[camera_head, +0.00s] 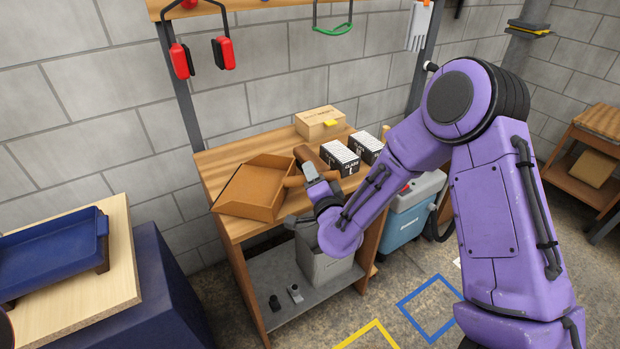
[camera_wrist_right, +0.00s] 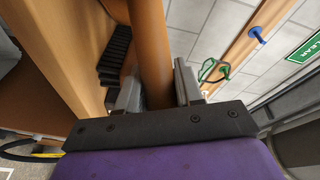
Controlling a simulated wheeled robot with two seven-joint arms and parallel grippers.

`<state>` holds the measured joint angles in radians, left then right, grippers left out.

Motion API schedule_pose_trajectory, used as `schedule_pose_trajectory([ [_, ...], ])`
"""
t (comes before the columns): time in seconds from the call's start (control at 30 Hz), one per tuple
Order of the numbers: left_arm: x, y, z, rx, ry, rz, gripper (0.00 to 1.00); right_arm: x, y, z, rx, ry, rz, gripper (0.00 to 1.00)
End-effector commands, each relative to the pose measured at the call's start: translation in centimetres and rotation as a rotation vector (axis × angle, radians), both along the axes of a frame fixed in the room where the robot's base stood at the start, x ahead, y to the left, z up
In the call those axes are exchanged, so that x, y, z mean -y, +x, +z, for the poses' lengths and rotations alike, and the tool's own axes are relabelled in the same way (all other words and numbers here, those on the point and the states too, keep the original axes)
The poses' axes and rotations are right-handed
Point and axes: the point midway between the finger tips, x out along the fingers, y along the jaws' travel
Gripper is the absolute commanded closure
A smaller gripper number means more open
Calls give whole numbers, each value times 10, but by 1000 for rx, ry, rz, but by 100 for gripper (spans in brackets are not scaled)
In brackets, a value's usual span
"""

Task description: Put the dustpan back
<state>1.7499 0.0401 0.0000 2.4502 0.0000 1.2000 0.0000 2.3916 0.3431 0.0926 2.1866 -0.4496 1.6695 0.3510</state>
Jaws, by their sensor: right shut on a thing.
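The dustpan (camera_head: 243,190) is an orange-brown open pan at the left part of the wooden workbench (camera_head: 235,228), near its front edge. I cannot tell whether it rests on the top or hangs slightly above it. Its handle points right, to my right gripper (camera_head: 308,177). In the right wrist view, the fingers of my right gripper (camera_wrist_right: 158,92) are on either side of the round brown handle (camera_wrist_right: 150,45) and shut on it. A darker brown piece (camera_head: 316,158) rises behind the gripper, and black bristles (camera_wrist_right: 115,50) show beside the handle. My left gripper is not in view.
Two black-and-white boxes (camera_head: 340,158) and a wooden box (camera_head: 320,122) stand behind on the bench. A grey bin (camera_head: 322,262) is below it, and a blue cooler (camera_head: 408,215) at its right. A blue tray (camera_head: 50,255) lies on the left table. Red earmuffs (camera_head: 224,52) hang above.

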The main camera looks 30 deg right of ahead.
Motion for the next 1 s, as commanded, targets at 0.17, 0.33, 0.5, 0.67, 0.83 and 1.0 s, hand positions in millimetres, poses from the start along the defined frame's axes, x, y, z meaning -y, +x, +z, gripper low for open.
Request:
schedule_pose_trajectory([
  [0.17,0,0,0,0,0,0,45,0,0,-3,4,1,-1,100],
  [0.33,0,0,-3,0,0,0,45,0,0,-7,4,1,-1,100],
  [0.5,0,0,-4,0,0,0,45,0,0,-7,2,-1,0,39],
  [0.67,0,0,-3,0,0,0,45,0,0,-7,2,-1,0,39],
  [0.83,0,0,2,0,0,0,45,0,0,-1,2,-1,0,39],
  [1.0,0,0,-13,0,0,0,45,-7,-29,-7,1,-1,3,39],
])
